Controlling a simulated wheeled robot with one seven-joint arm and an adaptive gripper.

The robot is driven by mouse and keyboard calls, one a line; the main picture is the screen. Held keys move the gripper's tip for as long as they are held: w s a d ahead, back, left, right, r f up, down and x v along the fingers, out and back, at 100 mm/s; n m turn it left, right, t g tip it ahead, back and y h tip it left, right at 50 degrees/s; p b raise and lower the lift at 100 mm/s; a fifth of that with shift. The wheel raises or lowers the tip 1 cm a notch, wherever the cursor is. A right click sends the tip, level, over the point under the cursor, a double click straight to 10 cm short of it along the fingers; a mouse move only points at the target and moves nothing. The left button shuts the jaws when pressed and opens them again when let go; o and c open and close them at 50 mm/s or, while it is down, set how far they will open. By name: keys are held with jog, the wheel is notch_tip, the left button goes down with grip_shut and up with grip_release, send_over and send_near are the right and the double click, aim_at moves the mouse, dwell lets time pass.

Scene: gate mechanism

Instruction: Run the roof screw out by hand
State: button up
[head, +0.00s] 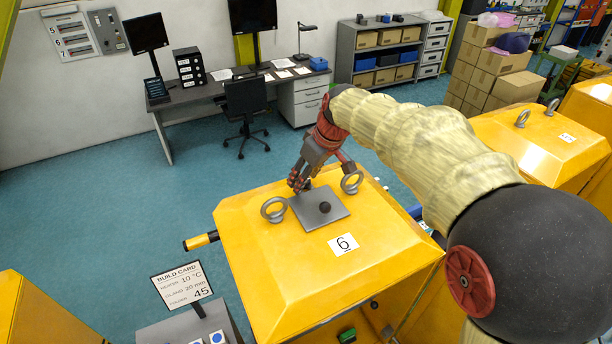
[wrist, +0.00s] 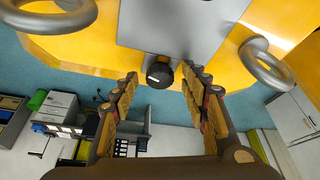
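The roof screw appears as a black round knob (wrist: 160,74) with a white line on its face in the wrist view. My gripper (wrist: 160,86) is open, one finger on each side of the knob, with a visible gap at both sides. A dark ball (head: 325,207) stands on the plate's middle. The plate lies on yellow cabinet 6 (head: 300,265).
Two grey lifting eyes, left (head: 274,209) and right (head: 352,182), flank the plate close to my gripper. A black-and-yellow handle (head: 201,240) sticks out at the cabinet's left. A build card (head: 182,285) stands in front. More yellow cabinets (head: 540,140) are at the right.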

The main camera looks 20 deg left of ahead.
jog(key=c, duration=1)
